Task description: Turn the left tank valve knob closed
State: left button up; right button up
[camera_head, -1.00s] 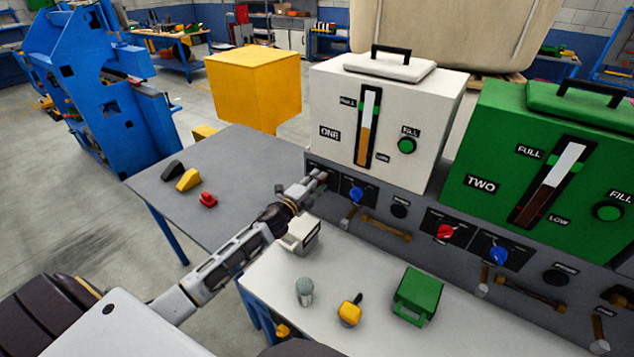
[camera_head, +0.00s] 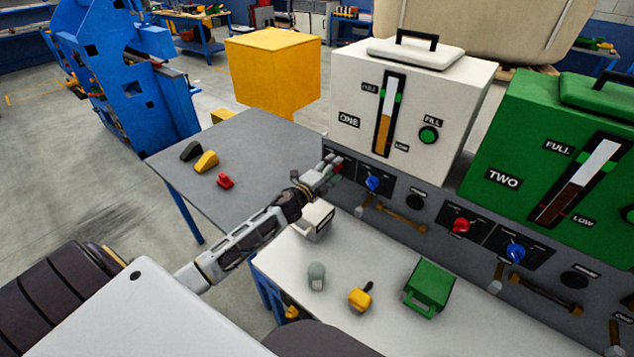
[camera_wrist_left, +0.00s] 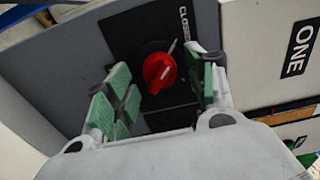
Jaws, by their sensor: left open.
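The left tank valve knob is a red knob (camera_wrist_left: 160,72) on a black plate with a "CLOSED" label, seen in the left wrist view. Its pale pointer mark is tilted. The white tank ONE (camera_head: 412,95) stands above it. My left gripper (camera_head: 333,165) is at the panel's left end in the head view and mostly hides this knob there. In the left wrist view its green-padded fingers (camera_wrist_left: 158,85) are open, one on each side of the knob, with gaps showing. My right gripper is not in view.
A blue knob (camera_head: 373,183) is just right of my left gripper. Another red knob (camera_head: 460,225) and blue knob (camera_head: 515,251) are under the green tank TWO (camera_head: 555,150). A white box (camera_head: 313,222) and green box (camera_head: 428,288) stand on the white table.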

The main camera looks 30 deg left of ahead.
pick_arm(q)
jog(key=s+a, duration=0.1)
jog(key=s, duration=1)
jog(key=shift+s+a, duration=0.2)
jog(key=shift+a, duration=0.1)
dwell(0.4)
jog(key=shift+s, duration=0.1)
dwell(0.7)
